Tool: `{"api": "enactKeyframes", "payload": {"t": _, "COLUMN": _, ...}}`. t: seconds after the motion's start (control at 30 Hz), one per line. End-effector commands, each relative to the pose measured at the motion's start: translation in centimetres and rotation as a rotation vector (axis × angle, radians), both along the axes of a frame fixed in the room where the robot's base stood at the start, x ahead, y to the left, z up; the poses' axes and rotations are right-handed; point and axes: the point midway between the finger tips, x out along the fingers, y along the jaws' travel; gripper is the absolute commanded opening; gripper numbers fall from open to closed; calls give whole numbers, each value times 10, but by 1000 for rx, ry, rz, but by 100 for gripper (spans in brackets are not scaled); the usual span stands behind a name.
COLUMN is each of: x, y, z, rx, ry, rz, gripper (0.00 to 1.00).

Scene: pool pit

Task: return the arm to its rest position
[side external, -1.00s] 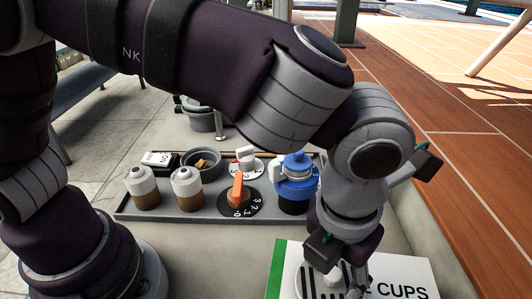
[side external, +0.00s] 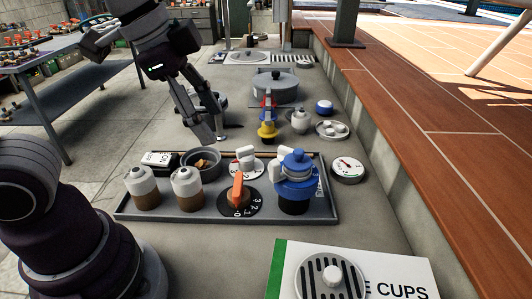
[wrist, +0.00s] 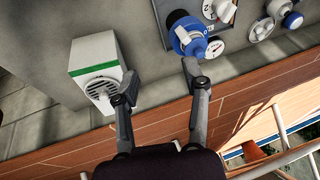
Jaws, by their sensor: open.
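My arm is raised at the upper left of the side external view. My gripper (side external: 209,132) hangs down at its end, fingers apart, with nothing between them. It appears above and behind the grey tray (side external: 150,216); its exact height is hard to tell. In the wrist view my gripper (wrist: 160,77) is also open and empty. A round slotted cover with a white knob (side external: 331,276) lies on the white box (side external: 400,280) marked "CUPS", apart from my gripper. The wrist view shows the same cover (wrist: 101,90) on the green-striped box (wrist: 92,52).
The tray holds two brown-and-white bottles (side external: 143,190), an orange-handled dial (side external: 238,195), a grey bowl (side external: 202,162) and a blue-topped vessel (side external: 295,185). A gauge (side external: 347,170) lies beside it. A lidded pot (side external: 275,86) stands behind. A workbench (side external: 70,75) is at left.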

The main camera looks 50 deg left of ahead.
Motion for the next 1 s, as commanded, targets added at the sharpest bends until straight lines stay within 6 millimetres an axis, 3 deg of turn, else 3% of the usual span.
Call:
{"api": "enactKeyframes", "payload": {"t": 0.03, "x": -9, "y": 16, "z": -6, "rx": -66, "ry": -22, "rz": 224, "gripper": 46}}
{"api": "enactKeyframes", "payload": {"t": 0.1, "x": -18, "y": 28, "z": -15, "rx": -149, "ry": -46, "rz": 475, "gripper": 46}}
{"api": "enactKeyframes", "payload": {"t": 0.23, "x": -27, "y": 39, "z": -25, "rx": -232, "ry": -72, "rz": 713, "gripper": 46}}
{"api": "enactKeyframes", "payload": {"t": 1.0, "x": -28, "y": 40, "z": -26, "rx": -243, "ry": -71, "rz": 741, "gripper": 46}}
